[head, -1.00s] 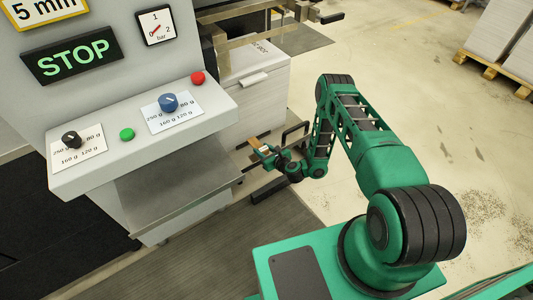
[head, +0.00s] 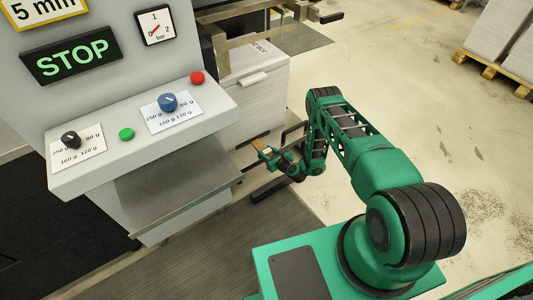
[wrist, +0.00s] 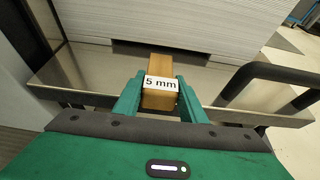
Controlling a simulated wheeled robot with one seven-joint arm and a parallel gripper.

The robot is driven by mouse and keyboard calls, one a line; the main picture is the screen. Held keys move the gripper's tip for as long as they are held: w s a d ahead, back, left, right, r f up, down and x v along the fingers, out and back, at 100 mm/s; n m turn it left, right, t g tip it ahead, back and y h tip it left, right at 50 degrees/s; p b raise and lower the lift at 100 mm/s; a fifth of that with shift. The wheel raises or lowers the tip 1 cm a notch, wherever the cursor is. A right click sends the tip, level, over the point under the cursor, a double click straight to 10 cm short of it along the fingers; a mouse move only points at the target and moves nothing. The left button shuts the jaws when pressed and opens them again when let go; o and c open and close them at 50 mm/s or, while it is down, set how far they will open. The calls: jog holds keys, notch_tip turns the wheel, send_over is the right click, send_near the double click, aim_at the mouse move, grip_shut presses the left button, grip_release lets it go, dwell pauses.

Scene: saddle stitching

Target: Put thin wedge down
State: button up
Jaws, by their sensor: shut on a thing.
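The thin wedge (wrist: 159,67) is a wooden block with a white label reading "5 mm". My gripper (wrist: 160,95) is shut on it, with one green finger on each side, in the wrist view. The wedge points away from my gripper, toward a grey metal shelf and a stack of white sheets. In the head view the wedge (head: 258,143) is a small tan piece at the tip of my gripper (head: 265,151), near the right end of the shelf. I cannot tell whether the wedge touches anything below it.
The metal shelf (head: 180,185) juts out below the control panel (head: 140,130) with its knobs and buttons. A white stack (head: 255,95) stands behind my gripper. A dark bar handle (wrist: 270,72) is close on the right in the wrist view. Open floor (head: 400,60) lies to the right.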

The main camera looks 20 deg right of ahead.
jog(key=shift+f, duration=0.1)
jog(key=o, duration=1.1)
jog(key=v, duration=1.2)
